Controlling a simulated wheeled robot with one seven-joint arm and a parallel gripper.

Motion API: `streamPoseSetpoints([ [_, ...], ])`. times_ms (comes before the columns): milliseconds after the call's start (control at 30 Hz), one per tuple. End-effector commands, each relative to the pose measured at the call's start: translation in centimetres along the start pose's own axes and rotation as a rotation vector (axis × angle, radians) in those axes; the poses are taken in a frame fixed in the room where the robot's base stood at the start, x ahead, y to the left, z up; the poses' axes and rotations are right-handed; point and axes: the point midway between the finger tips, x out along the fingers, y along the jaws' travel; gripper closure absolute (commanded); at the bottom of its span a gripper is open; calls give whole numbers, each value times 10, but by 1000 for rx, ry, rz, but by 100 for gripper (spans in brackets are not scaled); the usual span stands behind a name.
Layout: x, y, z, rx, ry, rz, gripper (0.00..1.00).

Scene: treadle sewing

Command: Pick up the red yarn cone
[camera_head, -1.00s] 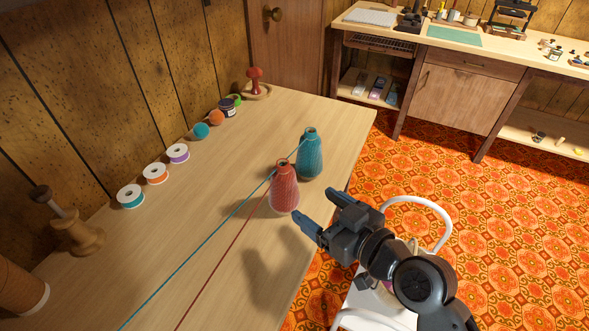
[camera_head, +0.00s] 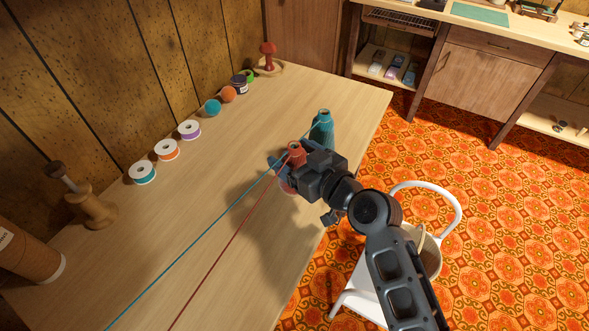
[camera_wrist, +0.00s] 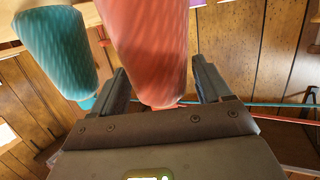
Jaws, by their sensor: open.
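The red yarn cone (camera_head: 296,152) stands on the wooden table near its right edge, largely hidden by my gripper (camera_head: 290,158) in the head view. In the wrist view the red cone (camera_wrist: 150,45) lies between the two spread fingers of my gripper (camera_wrist: 161,75). The fingers are open on either side of it, and no clear grip shows. A red thread runs from the cone toward the front of the table.
A teal yarn cone (camera_head: 321,130) stands close behind the red one; it is left of my gripper in the wrist view (camera_wrist: 55,50). Several spools and yarn balls line the wall side. A white chair (camera_head: 362,290) stands beside the table. The table's middle is clear except for threads.

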Motion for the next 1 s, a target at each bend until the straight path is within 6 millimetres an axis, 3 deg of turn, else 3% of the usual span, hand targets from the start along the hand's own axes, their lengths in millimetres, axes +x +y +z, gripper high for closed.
streamPoseSetpoints([
  [167,0,0,0,0,0,0,24],
  [900,-1,0,0,0,0,0,94],
  [1000,-1,0,0,0,0,1,95],
])
